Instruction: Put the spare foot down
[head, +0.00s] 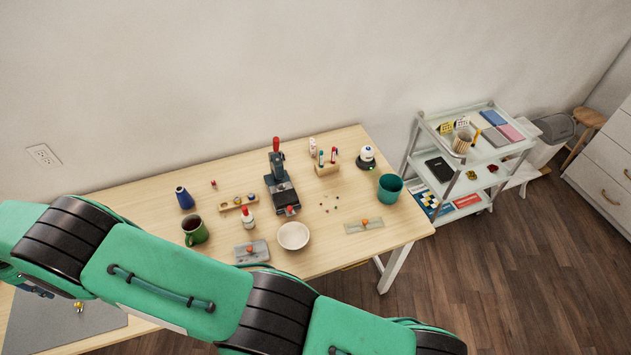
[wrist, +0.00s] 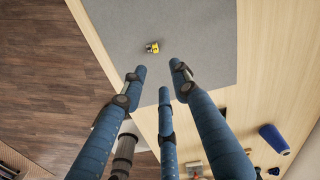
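A small yellow piece with dark parts (wrist: 152,47) lies on a grey mat (wrist: 200,35); I cannot tell for sure that it is the spare foot. The piece also shows in the head view (head: 79,307), on the mat (head: 50,325) at the lower left. My gripper (wrist: 159,76) has three blue fingers, spread apart with nothing between them. It is above the mat, and the yellow piece is beyond the fingertips, apart from them. In the head view my arm hides part of the table and most of my gripper.
The wooden table (head: 340,150) also bears a blue vase (head: 184,198), a green mug (head: 195,231), a white bowl (head: 293,236), a dark press with a red handle (head: 281,185) and a teal cup (head: 390,188). A white shelf cart (head: 446,201) stands at the right.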

